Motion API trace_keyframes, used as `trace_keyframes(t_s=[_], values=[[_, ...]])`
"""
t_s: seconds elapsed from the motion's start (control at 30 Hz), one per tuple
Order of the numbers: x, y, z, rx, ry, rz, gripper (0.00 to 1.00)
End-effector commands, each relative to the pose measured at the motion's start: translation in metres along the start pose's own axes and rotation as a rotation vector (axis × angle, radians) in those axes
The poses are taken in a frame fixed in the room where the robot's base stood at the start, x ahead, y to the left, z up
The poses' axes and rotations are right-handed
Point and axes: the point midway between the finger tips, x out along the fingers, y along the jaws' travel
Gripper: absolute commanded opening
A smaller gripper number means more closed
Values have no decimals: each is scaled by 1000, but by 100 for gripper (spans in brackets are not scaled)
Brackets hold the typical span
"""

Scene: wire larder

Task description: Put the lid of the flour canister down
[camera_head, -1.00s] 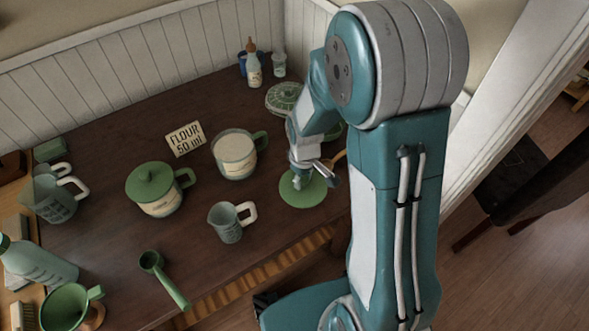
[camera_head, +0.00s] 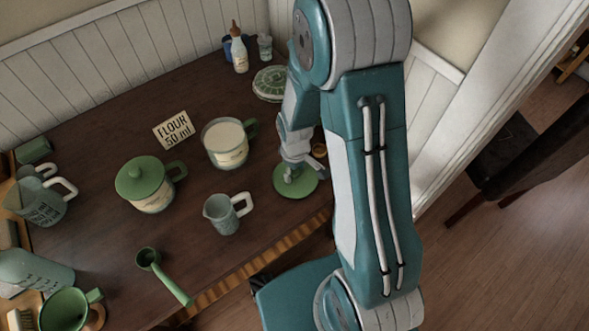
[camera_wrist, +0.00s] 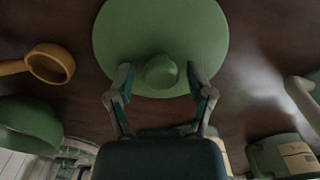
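The green round lid (camera_head: 309,186) with its knob lies flat on the dark table near the front edge, right of the small jug. It also shows in the wrist view (camera_wrist: 160,25), its knob (camera_wrist: 161,71) between my fingertips. My gripper (camera_wrist: 159,85) is open, with a gap on both sides of the knob. In the head view my gripper (camera_head: 294,172) is low over the lid, its fingertips hard to make out. The lidless canister (camera_head: 227,148), full of a pale cream content, stands behind and left of the lid.
A canister with its green lid on (camera_head: 142,180), a FLOUR 50 ml card (camera_head: 173,130), a small jug (camera_head: 224,215) and a green scoop (camera_head: 165,277) stand or lie leftward. A patterned green round thing (camera_head: 269,84) is behind. An orange-yellow ring-shaped scoop (camera_wrist: 52,63) is near the lid.

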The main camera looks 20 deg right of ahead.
Motion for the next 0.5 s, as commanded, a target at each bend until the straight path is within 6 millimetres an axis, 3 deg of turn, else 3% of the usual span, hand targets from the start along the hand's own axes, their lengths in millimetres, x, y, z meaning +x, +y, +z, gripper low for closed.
trace_keyframes(t_s=[0.33, 0.5], values=[[-1, 0, 0, 0, 0, 0, 74], [-19, 0, -1, 0, 3, 2, 74]])
